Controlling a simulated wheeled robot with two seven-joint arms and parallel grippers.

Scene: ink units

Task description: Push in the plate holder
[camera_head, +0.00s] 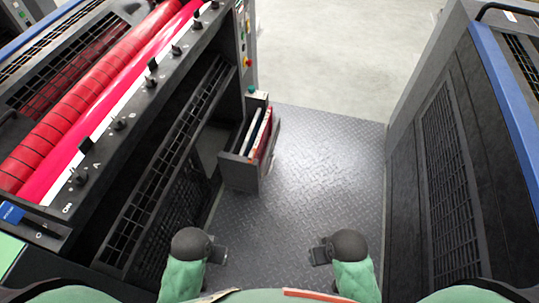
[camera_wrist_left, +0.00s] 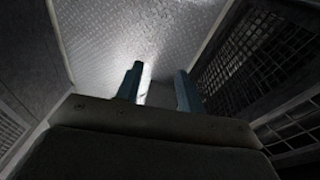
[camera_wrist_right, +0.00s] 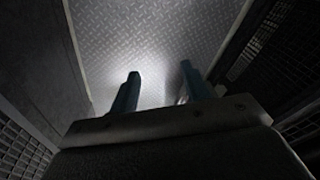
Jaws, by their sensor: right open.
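The plate holder (camera_head: 246,152) is a dark grey drawer-like box pulled out from the lower side of the left machine. It stands out over the metal walkway and holds thin upright items, one with a red face. My left gripper (camera_head: 219,254) is near the bottom of the head view, in front of the holder and apart from it; its two fingers stand apart in the left wrist view (camera_wrist_left: 158,85). My right gripper (camera_head: 318,255) is to its right over the walkway. Its fingers are apart and empty in the right wrist view (camera_wrist_right: 162,88).
The left ink unit (camera_head: 130,130) with red rollers (camera_head: 80,110) borders the walkway. A grey machine with a blue edge (camera_head: 508,110) closes the right side. The diamond-plate floor (camera_head: 325,165) between them is clear, with pale floor (camera_head: 330,50) beyond.

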